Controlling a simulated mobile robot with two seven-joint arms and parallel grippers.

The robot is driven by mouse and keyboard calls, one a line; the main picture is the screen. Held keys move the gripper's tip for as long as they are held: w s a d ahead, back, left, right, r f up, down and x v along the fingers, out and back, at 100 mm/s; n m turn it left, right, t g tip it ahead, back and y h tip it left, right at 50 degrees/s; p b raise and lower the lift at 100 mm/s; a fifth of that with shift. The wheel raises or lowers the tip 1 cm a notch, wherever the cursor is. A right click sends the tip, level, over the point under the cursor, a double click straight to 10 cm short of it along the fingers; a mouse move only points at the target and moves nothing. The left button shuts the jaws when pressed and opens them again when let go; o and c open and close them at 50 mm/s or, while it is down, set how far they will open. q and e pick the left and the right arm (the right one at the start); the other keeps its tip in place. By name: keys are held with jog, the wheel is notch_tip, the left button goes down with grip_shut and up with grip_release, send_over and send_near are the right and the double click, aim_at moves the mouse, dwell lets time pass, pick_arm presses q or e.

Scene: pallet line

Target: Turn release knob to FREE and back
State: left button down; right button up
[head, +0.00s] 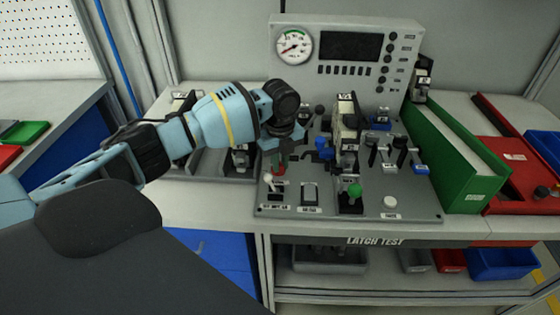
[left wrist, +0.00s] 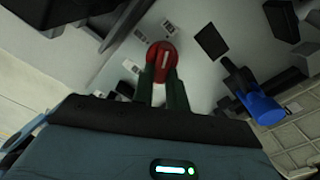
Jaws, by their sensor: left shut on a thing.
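The release knob is red with a white pointer line; in the left wrist view it (left wrist: 162,55) sits between my two green fingertips, its line running nearly up the picture. In the head view only a bit of the red knob (head: 278,170) shows below my left gripper (head: 281,158), which points down at the front left of the latch test panel (head: 380,208). The left gripper (left wrist: 162,76) is shut on the knob from both sides. Small white labels lie around the knob, too small to read. My right gripper is not in view.
Near the knob are a white-tipped lever (head: 268,180), a rocker switch (head: 310,192), a green-topped knob (head: 354,190) and a white button (head: 390,201). A blue handle (left wrist: 258,103) stands to the right in the wrist view.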

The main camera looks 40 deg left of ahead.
pick_arm(q)
jog(key=shift+d+r+n+p, duration=0.1)
jog(key=shift+r+n+p, duration=0.05)
jog(key=shift+n+p, duration=0.4)
jog(key=n+p, duration=0.1)
jog(key=n, duration=0.2)
jog(key=shift+w+n+p, duration=0.25)
jog(key=shift+p, duration=0.1)
jog(key=n+p, duration=0.1)
jog(key=n, duration=0.2)
jog(key=shift+w+n, duration=0.15)
jog(key=shift+n, duration=0.15)
jog(key=n, duration=0.2)
jog(key=shift+w+n+p, duration=0.15)
jog(key=shift+n+p, duration=0.15)
jog(key=shift+p, duration=0.1)
jog(key=shift+f+n, duration=0.2)
jog(key=shift+n, duration=0.2)
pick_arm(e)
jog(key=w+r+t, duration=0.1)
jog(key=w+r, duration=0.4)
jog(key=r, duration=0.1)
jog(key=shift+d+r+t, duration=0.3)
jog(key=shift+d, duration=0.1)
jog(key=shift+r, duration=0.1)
pick_arm(q)
jog(key=c, duration=1.4)
grip_release()
jog(key=shift+r, duration=0.1)
